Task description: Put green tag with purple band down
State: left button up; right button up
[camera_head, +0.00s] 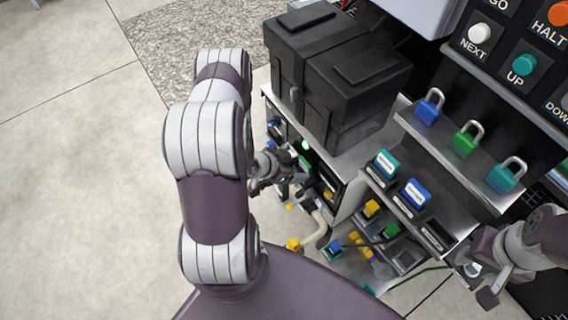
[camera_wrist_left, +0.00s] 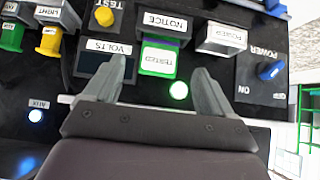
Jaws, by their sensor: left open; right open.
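A green tag (camera_wrist_left: 158,59) with a white label reading TESTED upside down is at the dark panel in the left wrist view, below a NOTICE plate. In the head view my left gripper (camera_head: 292,183) is at the panel front under the black case, and the tag cannot be made out there. My right gripper (camera_head: 477,281) is open and empty at the lower right, beside the rack.
A rack holds a teal tag (camera_head: 386,163) and a blue tag (camera_head: 414,196). Blue, green and teal padlocks (camera_head: 465,144) stand on a shelf above. A black case (camera_head: 335,72) sits on the bench. Near the left fingers are a lit green lamp (camera_wrist_left: 178,90) and a blue knob (camera_wrist_left: 270,71).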

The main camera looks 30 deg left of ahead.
pick_arm(q)
jog(key=v, duration=0.7)
notch_tip(320, 180, up, 9)
jog(key=w+n+g+y, duration=0.1)
jog(key=w+g+y, duration=0.2)
jog(key=y, duration=0.1)
jog(key=s+d+r+n+g, duration=0.3)
jog(key=s+d+r, duration=0.6)
jog(key=d, duration=0.2)
jog(key=shift+d+g, duration=0.3)
jog(key=shift+g, duration=0.1)
jog(key=shift+s+r, duration=0.1)
jog(key=shift+r, duration=0.05)
